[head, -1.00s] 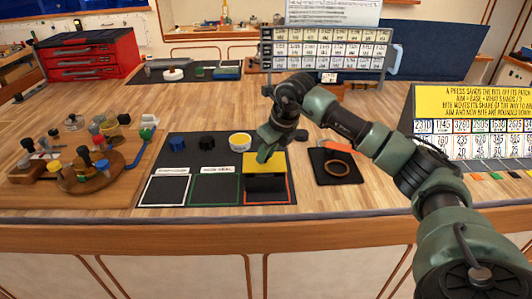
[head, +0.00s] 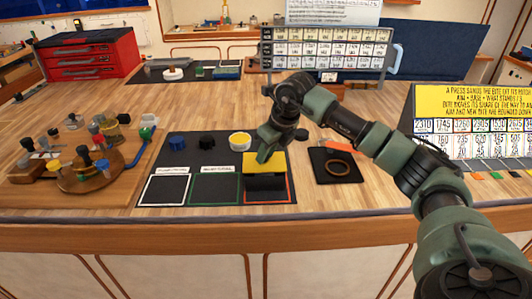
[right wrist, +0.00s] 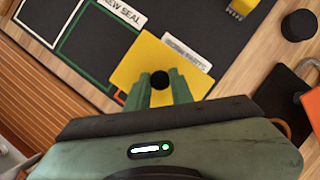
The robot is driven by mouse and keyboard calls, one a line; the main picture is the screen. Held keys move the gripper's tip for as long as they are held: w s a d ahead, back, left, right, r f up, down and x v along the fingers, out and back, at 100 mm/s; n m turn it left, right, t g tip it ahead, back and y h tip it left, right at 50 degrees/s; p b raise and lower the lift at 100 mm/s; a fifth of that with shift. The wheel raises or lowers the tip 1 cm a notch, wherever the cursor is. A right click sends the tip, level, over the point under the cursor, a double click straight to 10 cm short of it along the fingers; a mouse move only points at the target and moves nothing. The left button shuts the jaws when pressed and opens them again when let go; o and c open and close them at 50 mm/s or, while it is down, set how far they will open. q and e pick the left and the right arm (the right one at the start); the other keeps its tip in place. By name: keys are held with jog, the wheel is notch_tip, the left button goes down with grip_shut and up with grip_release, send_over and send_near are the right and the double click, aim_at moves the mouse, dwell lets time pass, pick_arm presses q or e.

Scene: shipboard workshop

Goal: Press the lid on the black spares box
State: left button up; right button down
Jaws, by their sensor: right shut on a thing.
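A flat yellow lid (head: 279,160) with a black knob is at the orange-outlined square of the dark mat in the head view. My right gripper (head: 264,155) is above it. In the right wrist view my right gripper (right wrist: 161,88) is shut on the black knob (right wrist: 160,80), and the yellow lid (right wrist: 137,68) spreads around it. Black shows under the lid's near edge and looks like the front of the black spares box (head: 265,184). The lid hides the rest of it; whether the lid is fully seated, I cannot tell. My left gripper is not in view.
Blue (head: 177,142), black (head: 207,143) and yellow (head: 240,139) round pieces stand at the mat's back. A black plate with a ring (head: 339,168) lies right of the mat. A wooden board with knobs (head: 75,175) is left.

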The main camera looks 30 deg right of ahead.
jog(key=shift+f+b, duration=0.65)
jog(key=shift+f, duration=0.2)
dwell(1.0)
jog(key=c, duration=0.7)
grip_release()
jog(key=shift+r+p, duration=2.1)
jog(key=shift+r, duration=0.95)
